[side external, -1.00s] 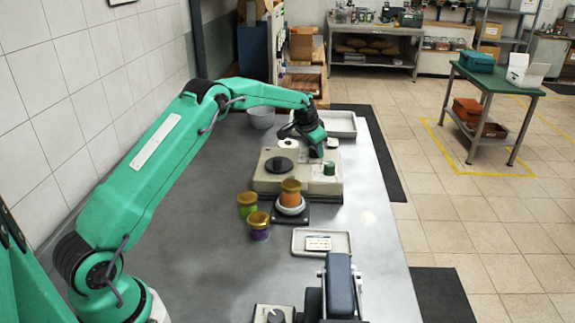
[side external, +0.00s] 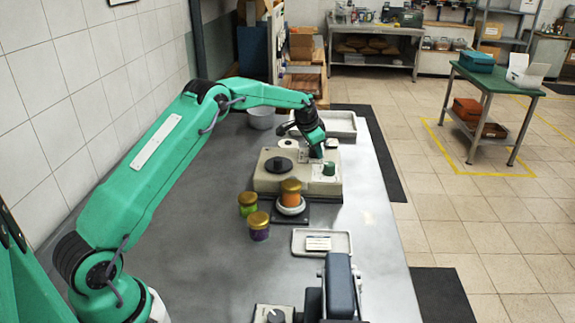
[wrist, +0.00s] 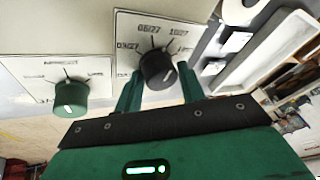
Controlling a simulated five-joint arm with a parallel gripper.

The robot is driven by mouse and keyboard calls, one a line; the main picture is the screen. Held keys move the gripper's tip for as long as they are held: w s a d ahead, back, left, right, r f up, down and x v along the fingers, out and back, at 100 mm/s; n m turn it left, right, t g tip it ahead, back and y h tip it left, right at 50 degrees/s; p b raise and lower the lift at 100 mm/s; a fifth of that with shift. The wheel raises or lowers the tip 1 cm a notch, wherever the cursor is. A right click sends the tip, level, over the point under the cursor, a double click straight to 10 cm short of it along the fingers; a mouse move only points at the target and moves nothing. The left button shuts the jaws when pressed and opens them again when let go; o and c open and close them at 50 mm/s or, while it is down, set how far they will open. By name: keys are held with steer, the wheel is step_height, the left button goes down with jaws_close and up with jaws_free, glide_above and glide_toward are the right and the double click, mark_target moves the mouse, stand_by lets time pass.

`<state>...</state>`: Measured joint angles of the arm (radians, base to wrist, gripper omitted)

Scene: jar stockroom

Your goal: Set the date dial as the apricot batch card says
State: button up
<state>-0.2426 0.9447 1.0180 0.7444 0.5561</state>
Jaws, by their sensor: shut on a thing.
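The date dial is a black knob (wrist: 156,70) in front of a white plate (wrist: 150,38) marked with dates; 03/27, 06/27 and 10/27 seem to show. My gripper (wrist: 158,88) has a green finger on each side of the knob and is shut on it. I cannot tell surely which date the knob points to. In the side view my gripper (side external: 316,152) is at the far right of the beige machine (side external: 265,183) and hides the dial. The batch card (side external: 318,243) lies in a pale tray (side external: 341,241); its print is too small to read.
A green knob (wrist: 69,100) with its own plate is beside the date dial. An orange jar (side external: 290,199) stands on a round platform before the machine. A green jar (side external: 247,205) and a purple jar (side external: 258,232) stand left of it. The table's left side is clear.

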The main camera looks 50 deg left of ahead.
steer(key=shift+s+a+f, duration=0.1)
steer(key=shift+a+f, duration=0.1)
steer(key=shift+a, duration=0.1)
steer(key=shift+m, duration=0.6)
steer(key=o, duration=0.7)
steer(key=shift+o, duration=0.8)
steer(key=shift+s+d+f, duration=0.1)
steer(key=shift+f, duration=0.05)
steer(key=shift+w+d+r, duration=0.1)
steer(key=shift+r, duration=1.85)
steer(key=shift+w+r, duration=0.1)
steer(key=shift+r, duration=2.25)
